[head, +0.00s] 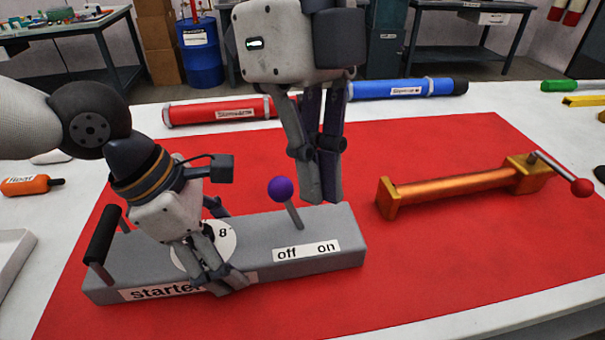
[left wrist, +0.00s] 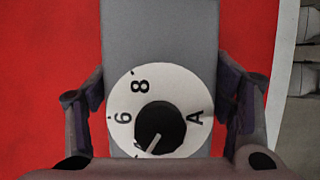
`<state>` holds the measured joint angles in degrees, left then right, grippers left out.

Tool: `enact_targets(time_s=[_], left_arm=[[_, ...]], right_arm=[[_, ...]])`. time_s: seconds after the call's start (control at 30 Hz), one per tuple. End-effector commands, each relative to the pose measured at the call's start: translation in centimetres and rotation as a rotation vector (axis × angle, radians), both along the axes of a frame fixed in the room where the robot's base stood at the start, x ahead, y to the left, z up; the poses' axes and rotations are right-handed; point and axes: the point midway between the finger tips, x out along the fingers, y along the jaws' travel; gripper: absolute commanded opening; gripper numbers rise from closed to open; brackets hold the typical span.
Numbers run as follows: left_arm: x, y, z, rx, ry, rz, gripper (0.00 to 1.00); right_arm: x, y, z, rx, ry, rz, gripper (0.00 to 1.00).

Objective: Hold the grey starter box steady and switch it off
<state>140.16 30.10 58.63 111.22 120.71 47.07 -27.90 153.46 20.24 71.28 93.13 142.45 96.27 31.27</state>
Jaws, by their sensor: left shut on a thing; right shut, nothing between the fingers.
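The grey starter box (head: 335,225) lies on the red mat, with a dial, a black handle at its left end and a lever. The lever's purple knob (head: 281,189) leans left, to the side of the "off" label; "on" is at the right. My left gripper (head: 212,262) is shut across the box near the dial. In the left wrist view its fingers (left wrist: 165,110) straddle the box, with the dial (left wrist: 190,85) between them. My right gripper (head: 322,200) is shut and empty, pointing down just right of the lever, seemingly apart from the knob.
An orange-gold pump tube (head: 455,187) with a red-knobbed lever lies at the right of the mat (head: 400,275). A red tube (head: 190,114) and a blue tube (head: 385,90) lie behind. An orange bottle (head: 28,185) is at the left. The mat's front right is clear.

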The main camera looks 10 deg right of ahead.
Motion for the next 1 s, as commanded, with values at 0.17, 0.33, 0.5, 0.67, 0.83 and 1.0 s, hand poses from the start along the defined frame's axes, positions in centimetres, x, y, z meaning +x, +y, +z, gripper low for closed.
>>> enact_targets(time_s=[0.17,0.33,0.5,0.67,0.83,1.0], left_arm=[[0.0,0.1,-0.1,0.003,0.001,-0.002,0.24],[0.0,0.1,-0.1,0.003,0.002,-0.001,0.24],[0.0,0.1,-0.1,0.004,0.002,-0.001,0.24],[0.0,0.1,-0.1,0.004,0.002,-0.001,0.24],[0.0,0.1,-0.1,0.004,0.002,-0.001,0.24],[0.0,0.1,-0.1,0.004,0.001,0.0,0.24]], right_arm=[[1.1,1.5,3.4,0.0,0.0,-0.001,0.0],[1.9,2.6,5.9,0.0,0.0,0.0,0.0],[2.2,3.0,7.0,-0.001,0.002,0.001,0.0],[2.3,3.0,7.1,0.0,0.002,0.002,0.0],[2.3,3.0,7.1,0.0,0.002,0.001,0.0],[3.7,3.1,6.4,0.023,-0.041,-0.039,0.0]])
